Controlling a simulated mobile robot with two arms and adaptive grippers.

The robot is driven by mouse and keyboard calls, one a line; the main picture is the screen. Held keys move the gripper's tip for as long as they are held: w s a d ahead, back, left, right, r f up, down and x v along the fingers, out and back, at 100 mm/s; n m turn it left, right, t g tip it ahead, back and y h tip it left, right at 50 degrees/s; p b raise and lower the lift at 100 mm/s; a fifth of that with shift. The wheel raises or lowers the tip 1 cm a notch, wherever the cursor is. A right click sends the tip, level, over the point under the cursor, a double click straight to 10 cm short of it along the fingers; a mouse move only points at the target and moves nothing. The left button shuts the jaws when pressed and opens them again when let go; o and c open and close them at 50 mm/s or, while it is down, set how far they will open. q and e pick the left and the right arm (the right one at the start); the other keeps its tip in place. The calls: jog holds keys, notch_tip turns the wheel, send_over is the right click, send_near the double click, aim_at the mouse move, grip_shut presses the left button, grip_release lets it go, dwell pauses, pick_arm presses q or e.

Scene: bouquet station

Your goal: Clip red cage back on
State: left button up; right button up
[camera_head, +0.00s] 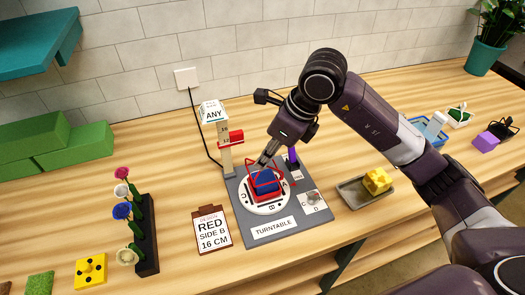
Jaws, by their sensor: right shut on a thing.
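The red cage (249,173), a thin wire frame, stands around a blue block (266,183) on the round white turntable (251,203). A red base shows under the block. My right gripper (264,161) comes down from the upper right and is shut on the red cage at its top. The fingertips are small and partly merge with the cage, so the exact grip point is hard to see. I cannot tell whether the cage is seated on the base or a little above it. My left gripper is not in view.
A post with a red slider and an "ANY" sign (213,113) stands behind the turntable. A clipboard (213,229) reads "RED SIDE B 16 CM". A flower rack (147,236) stands left; a grey tray (350,194) with a yellow block lies right.

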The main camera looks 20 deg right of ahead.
jog(key=shift+d+f, duration=0.25)
jog(key=shift+f, duration=0.3)
jog(key=shift+f+b, duration=0.3)
jog(key=shift+b, duration=0.1)
jog(key=shift+a+f, duration=0.1)
jog(key=shift+f, duration=0.2)
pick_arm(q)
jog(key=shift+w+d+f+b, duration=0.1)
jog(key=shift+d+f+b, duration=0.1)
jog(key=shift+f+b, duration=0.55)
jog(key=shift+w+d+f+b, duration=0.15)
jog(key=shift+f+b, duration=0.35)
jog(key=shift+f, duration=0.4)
pick_arm(e)
jog(key=shift+w+f, duration=0.1)
jog(key=shift+f, duration=0.9)
pick_arm(q)
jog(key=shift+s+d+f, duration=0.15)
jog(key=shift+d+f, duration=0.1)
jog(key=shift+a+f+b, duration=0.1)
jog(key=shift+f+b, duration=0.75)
jog(key=shift+b, duration=0.2)
pick_arm(e)
jog(key=shift+f, duration=0.15)
jog(key=o, duration=1.5)
